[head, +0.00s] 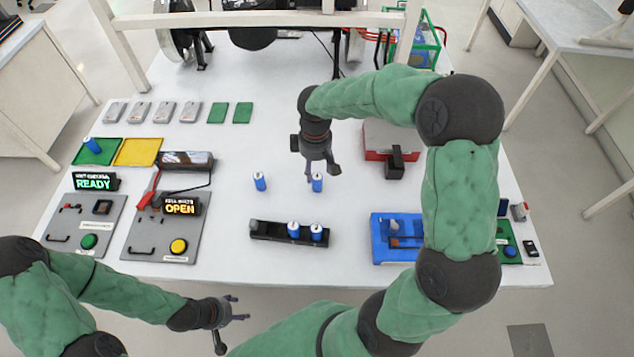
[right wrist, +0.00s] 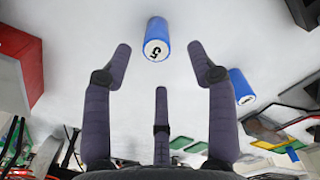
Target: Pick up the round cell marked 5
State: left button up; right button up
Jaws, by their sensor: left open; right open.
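The round cell marked 5 (right wrist: 157,40) is blue with a white end and stands on the white table. In the head view it is the blue cell (head: 317,183) just below my right gripper (head: 322,172). In the right wrist view the open fingers point toward it, and it shows between and beyond the two outer fingertips; I see no contact. The number faces the wrist camera. My left gripper (head: 240,308) is open and empty in front of the table's near edge.
Another blue cell (head: 260,181) stands to the left. A black holder (head: 270,232) with two blue cells lies nearer. A red-based box (head: 388,153) and a blue tray (head: 380,250) are to the right. Control panels (head: 165,225) are at left.

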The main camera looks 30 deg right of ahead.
aim_at(317, 176)
jog(key=f+b, duration=0.1)
jog(key=f, duration=0.2)
jog(key=f+b, duration=0.1)
jog(key=f, duration=0.2)
jog(key=shift+d, duration=0.2)
jog(key=shift+r, duration=0.1)
grip_shut()
